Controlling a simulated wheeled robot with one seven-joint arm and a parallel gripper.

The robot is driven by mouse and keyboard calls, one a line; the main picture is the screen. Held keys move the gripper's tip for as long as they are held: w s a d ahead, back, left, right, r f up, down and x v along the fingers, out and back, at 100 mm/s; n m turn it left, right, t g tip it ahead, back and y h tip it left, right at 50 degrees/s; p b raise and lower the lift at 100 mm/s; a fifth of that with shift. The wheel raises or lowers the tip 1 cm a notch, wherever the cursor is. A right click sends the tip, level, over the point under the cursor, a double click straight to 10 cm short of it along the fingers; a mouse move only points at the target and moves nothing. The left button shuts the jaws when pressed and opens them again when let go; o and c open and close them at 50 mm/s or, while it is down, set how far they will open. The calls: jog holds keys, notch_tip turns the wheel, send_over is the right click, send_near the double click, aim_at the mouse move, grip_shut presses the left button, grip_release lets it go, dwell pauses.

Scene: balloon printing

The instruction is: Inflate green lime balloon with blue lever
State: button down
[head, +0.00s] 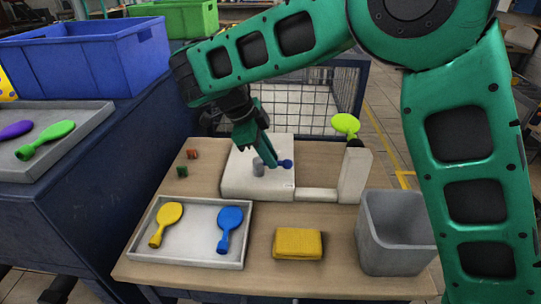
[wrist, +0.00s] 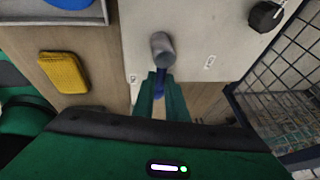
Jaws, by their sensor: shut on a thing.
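The lime green balloon (head: 346,124) sits on a black nozzle on top of the white post (head: 353,176). It looks small and is not in the wrist view. The blue lever (head: 286,163) sticks out beside a grey cylinder (head: 258,167) on the white machine base (head: 247,185). In the wrist view the lever (wrist: 159,86) lies between the green fingers of my gripper (wrist: 160,88), just below the grey cylinder (wrist: 162,48). My gripper also shows in the head view (head: 269,160), reaching down to the lever, shut on it. The fingers hide part of the lever.
A grey tray (head: 183,258) holds a yellow and a blue balloon. A yellow sponge (head: 299,243) and a grey bin (head: 393,250) stand at the table's front and right. A wire mesh crate (head: 308,104) stands behind the table. Two small blocks (head: 182,171) lie left of the machine.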

jog(key=shift+w+d, duration=0.1)
jog(key=shift+d, duration=0.05)
jog(key=c, duration=1.8)
grip_release()
jog(key=shift+o, duration=0.2)
jog(key=shift+a+r, duration=0.35)
jog(key=shift+r, duration=0.1)
jog(key=v, duration=0.9)
jog(key=shift+r, duration=0.3)
jog(key=shift+a, duration=0.1)
